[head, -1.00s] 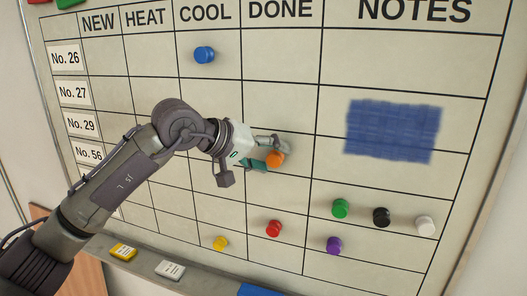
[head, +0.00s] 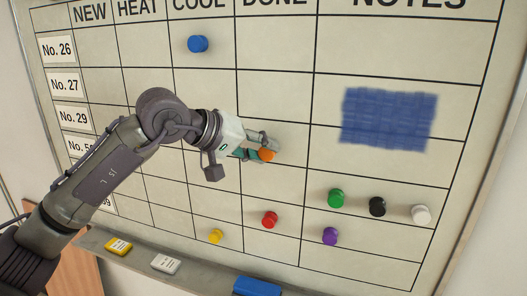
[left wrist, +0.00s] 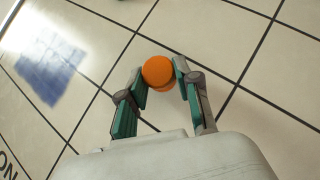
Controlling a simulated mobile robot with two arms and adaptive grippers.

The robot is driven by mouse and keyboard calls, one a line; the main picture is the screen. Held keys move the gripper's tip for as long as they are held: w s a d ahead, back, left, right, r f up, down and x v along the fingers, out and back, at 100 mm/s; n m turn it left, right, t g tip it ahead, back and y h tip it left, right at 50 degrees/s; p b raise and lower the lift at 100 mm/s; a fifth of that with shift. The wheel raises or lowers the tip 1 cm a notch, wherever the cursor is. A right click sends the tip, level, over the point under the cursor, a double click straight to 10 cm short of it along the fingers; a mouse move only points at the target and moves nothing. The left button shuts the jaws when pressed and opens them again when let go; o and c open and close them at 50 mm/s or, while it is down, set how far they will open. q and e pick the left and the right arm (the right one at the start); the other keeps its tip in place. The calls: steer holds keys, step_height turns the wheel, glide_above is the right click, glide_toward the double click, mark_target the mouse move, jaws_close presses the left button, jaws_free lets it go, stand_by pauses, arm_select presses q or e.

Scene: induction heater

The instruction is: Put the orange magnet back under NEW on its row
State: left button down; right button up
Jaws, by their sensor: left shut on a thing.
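My left gripper (head: 264,146) is shut on the orange magnet (head: 266,156), a small round knob. The magnet shows in front of the DONE column, around the No. 29 row (head: 73,115). The left wrist view also shows the orange magnet (left wrist: 157,72) between the fingertips of my left gripper (left wrist: 160,82). I cannot tell whether it touches the board. The NEW heading (head: 90,12) is at the board's upper left. The visible NEW cells under it are empty, and my left arm covers the lower ones. My right gripper is not in view.
A blue magnet (head: 198,44) is under COOL in the No. 26 row. Yellow (head: 216,236), red (head: 270,219), purple (head: 330,236), green (head: 335,198), black (head: 377,207) and white (head: 419,213) magnets sit lower down. A blue scribble (head: 388,119) fills part of NOTES. Erasers lie on the ledge (head: 205,274).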

arm_select(q)
steer(key=shift+s+a+b, duration=0.3)
steer(key=shift+s+b, duration=0.25)
steer(key=shift+s, duration=0.3)
steer(key=shift+s+a+b, duration=0.25)
steer(key=shift+s+b, duration=0.3)
steer(key=shift+s, duration=0.25)
steer(key=shift+s+a+b, duration=0.3)
steer(key=shift+s+b, duration=0.25)
steer(key=shift+s, duration=0.3)
steer(key=shift+w, duration=0.1)
